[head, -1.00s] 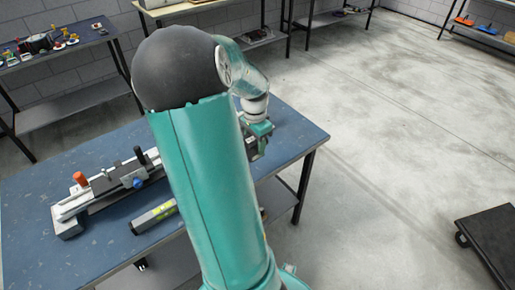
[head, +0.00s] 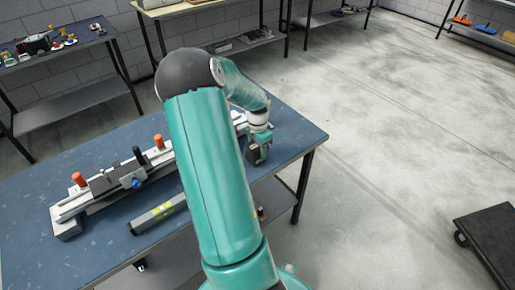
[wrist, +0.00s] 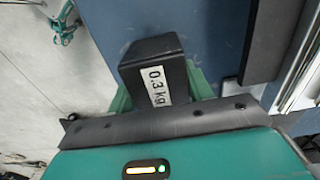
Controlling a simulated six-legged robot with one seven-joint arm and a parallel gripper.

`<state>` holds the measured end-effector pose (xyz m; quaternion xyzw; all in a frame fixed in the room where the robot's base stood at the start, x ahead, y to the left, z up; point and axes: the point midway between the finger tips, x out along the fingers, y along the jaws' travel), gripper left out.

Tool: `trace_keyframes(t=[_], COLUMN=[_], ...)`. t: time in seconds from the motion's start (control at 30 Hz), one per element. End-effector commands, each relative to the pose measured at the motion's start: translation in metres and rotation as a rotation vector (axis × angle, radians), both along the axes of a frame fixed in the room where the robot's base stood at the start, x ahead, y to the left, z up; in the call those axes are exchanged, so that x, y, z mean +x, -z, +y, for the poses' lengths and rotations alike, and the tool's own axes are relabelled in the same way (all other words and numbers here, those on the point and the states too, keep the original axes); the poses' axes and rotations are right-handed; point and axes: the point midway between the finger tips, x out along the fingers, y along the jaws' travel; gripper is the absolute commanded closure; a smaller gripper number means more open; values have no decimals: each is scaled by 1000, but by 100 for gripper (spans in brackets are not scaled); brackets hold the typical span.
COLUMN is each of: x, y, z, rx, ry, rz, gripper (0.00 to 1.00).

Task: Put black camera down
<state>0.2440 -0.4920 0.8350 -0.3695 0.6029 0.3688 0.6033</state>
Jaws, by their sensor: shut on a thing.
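The black camera is a small black block with a white "0.3 kg" label. In the wrist view the black camera (wrist: 150,62) sits between the green fingers of my gripper (wrist: 160,92). In the head view my gripper (head: 258,134) points down over the right end of the blue table (head: 285,135), shut on the black camera (head: 256,153). The camera is low, near the table's right edge. I cannot tell whether its underside touches the tabletop. My arm hides the middle of the table.
A grey rail device (head: 105,185) with orange knobs lies along the table, left of my arm. A level with a yellow-green window (head: 160,213) lies in front of it. A dark cart (head: 490,245) stands on the floor at right. Other benches line the wall.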

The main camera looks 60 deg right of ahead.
Motion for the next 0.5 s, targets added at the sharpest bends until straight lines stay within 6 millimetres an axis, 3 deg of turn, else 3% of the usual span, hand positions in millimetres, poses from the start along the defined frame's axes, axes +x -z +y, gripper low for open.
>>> trace_keyframes(t=[0.2,0.23,0.3,0.5], x=[0,0,0,0], y=[3,3,3,3], z=[0,0,0,0], rx=[0,0,0,0], ry=[0,-1,-1,-1], rz=[1,1,1,1], gripper=[71,43,30,27])
